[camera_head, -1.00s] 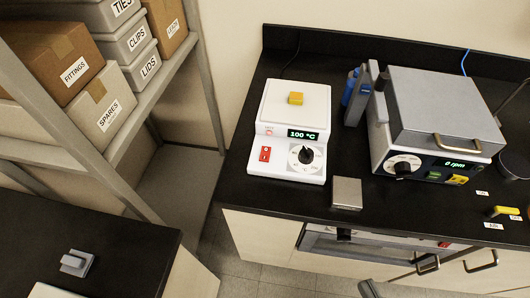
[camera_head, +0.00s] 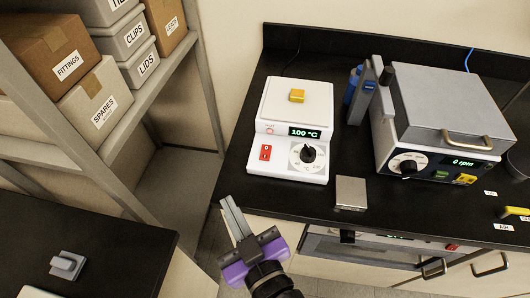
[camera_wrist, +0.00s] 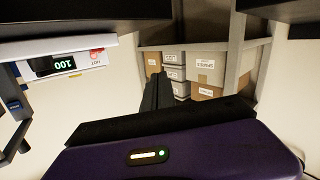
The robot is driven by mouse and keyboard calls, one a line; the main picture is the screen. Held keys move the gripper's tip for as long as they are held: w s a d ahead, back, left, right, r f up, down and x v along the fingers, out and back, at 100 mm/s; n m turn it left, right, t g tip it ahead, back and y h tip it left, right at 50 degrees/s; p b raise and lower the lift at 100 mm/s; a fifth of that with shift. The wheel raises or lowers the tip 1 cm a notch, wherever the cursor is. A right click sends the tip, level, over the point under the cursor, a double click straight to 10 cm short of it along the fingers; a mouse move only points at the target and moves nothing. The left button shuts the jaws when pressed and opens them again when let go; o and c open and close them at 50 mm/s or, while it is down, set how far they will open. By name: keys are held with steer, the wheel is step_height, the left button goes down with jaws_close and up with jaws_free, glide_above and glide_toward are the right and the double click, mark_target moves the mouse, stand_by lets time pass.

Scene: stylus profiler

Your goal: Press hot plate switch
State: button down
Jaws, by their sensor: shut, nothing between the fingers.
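The white hot plate (camera_head: 290,133) stands on the black bench, with a lit display reading 100 °C. Its red rocker switch (camera_head: 265,153) is on the front panel, left of the black dial (camera_head: 308,154). A small yellow block (camera_head: 297,96) sits on the plate top. My gripper (camera_head: 231,205) is shut and empty, in front of the bench edge, below and left of the switch and apart from it. In the wrist view the shut fingers (camera_wrist: 158,92) point toward the shelves, and the hot plate's display (camera_wrist: 64,64) shows upside down at upper left.
A centrifuge-like machine (camera_head: 450,110) reading 0 rpm stands to the right, with blue tools (camera_head: 360,92) beside it. A metal block (camera_head: 350,193) lies near the bench edge. Shelves with boxes (camera_head: 97,108) stand at left.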

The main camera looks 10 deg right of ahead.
steer(key=w+a+r+m+h, duration=0.1)
steer(key=w+r+m+h, duration=0.2)
steer(key=w+h, duration=0.25)
steer(key=d+m+g+h, duration=0.1)
steer(key=d+m+h, duration=0.4)
steer(key=d+m, duration=0.1)
steer(key=shift+s+d+f+b, duration=0.35)
steer(key=shift+s+d+f, duration=0.05)
steer(key=shift+f, duration=0.05)
steer(key=p, duration=0.3)
glide_above(265, 158)
steer(key=shift+s+a+f, duration=0.15)
steer(key=shift+s+f, duration=0.25)
steer(key=shift+s, duration=0.05)
steer(key=f, duration=0.1)
steer(key=w+f, duration=0.1)
steer(key=f, duration=0.1)
steer(key=shift+f, duration=0.1)
steer(key=shift+d+f, duration=0.2)
steer(key=shift+f, duration=0.4)
